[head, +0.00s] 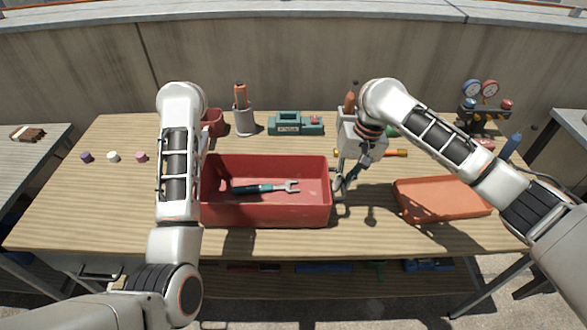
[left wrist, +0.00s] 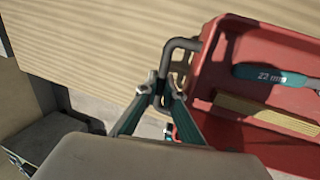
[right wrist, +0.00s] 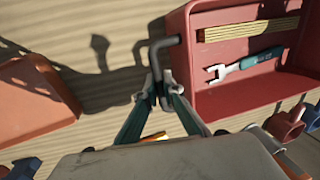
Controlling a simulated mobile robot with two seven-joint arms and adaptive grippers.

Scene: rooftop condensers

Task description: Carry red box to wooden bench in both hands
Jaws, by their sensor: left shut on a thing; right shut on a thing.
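The red box (head: 282,212) is at the middle of the wooden bench (head: 100,205), level, near its front; I cannot tell whether it touches the top. A teal-handled wrench (head: 262,188) marked 22 mm lies in it, and a yellow wooden strip (left wrist: 265,113) shows in the wrist views. My left gripper (left wrist: 160,90) is shut on the grey bar handle (left wrist: 178,48) at one end of the box; my arm hides it in the head view. My right gripper (head: 341,182) is shut on the opposite handle, clear in the right wrist view (right wrist: 156,60).
An orange tray (head: 445,198) lies right of the box. Behind stand a teal device (head: 296,125), a tool cup (head: 244,122), a red cup (head: 213,124) and a gauge set (head: 482,105). Small caps (head: 112,156) lie at left, with bare bench around them. Side tables flank the bench.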

